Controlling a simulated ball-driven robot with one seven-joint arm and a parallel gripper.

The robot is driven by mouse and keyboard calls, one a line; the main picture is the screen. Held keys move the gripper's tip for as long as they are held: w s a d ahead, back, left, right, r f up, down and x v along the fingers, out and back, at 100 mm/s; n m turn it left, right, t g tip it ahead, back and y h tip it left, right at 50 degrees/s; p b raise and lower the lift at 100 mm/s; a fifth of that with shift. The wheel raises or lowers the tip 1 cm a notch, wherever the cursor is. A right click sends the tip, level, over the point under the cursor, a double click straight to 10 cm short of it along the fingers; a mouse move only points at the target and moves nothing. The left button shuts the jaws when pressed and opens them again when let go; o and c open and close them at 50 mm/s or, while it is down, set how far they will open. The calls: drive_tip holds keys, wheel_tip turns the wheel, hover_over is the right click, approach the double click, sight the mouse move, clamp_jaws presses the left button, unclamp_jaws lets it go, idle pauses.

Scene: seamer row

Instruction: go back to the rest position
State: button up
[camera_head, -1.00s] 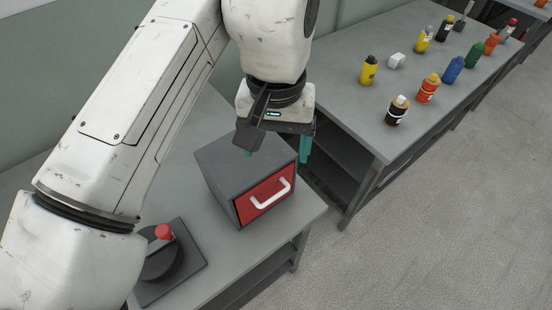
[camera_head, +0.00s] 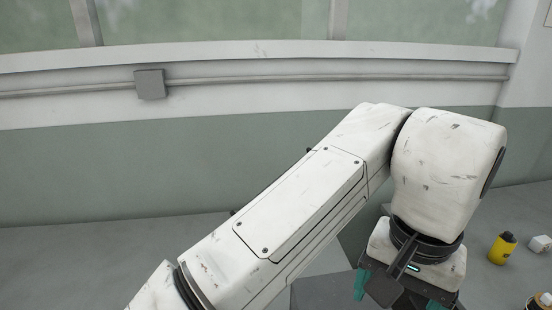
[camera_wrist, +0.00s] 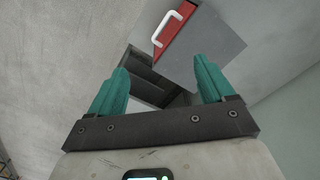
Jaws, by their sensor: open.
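My gripper (camera_head: 396,294) is at the lower right of the head view, partly cut off by the bottom edge. In the wrist view its two teal fingers (camera_wrist: 160,66) stand wide apart with nothing between them. A grey box (camera_head: 322,293) shows only in part, left of the gripper, in the head view. In the wrist view the box (camera_wrist: 218,40) is beyond the fingers, with its red drawer front (camera_wrist: 177,28) and white handle at the top. The fingers appear clear of the box.
A yellow bottle (camera_head: 502,248) and a white block (camera_head: 540,243) stand on the counter at the right. A dark-capped bottle (camera_head: 541,302) is at the lower right corner. A wall with a grey junction box (camera_head: 150,84) and windows fills the back.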

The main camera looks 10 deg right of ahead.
drive_tip(key=w+d+f+t+h, duration=0.2)
drive_tip(key=d+h, duration=0.1)
drive_tip(key=d, duration=0.5)
drive_tip(key=w+d+f+t+h, duration=0.1)
drive_tip(key=w+d+t+h, duration=0.15)
drive_tip(key=d, duration=0.45)
drive_tip(key=s+d+f+n+h, duration=0.1)
drive_tip(key=d+f+n, duration=0.3)
drive_tip(key=f, duration=0.2)
drive_tip(key=s+a+f+n+y, duration=0.1)
drive_tip(key=s+f, duration=0.2)
drive_tip(key=f, duration=0.4)
drive_tip(key=s+a+f+n+y, duration=0.1)
drive_tip(key=s+f+n, duration=0.1)
drive_tip(key=s+f, duration=0.3)
drive_tip(key=s+a+f+n+g+y, duration=0.1)
drive_tip(key=s+a+f+g+y, duration=0.2)
drive_tip(key=s+a+f, duration=0.6)
drive_tip(key=s+f+y, duration=0.1)
drive_tip(key=s+f, duration=0.2)
drive_tip(key=f, duration=0.1)
drive_tip(key=shift+a+r+g, duration=0.1)
drive_tip(key=shift+g, duration=0.15)
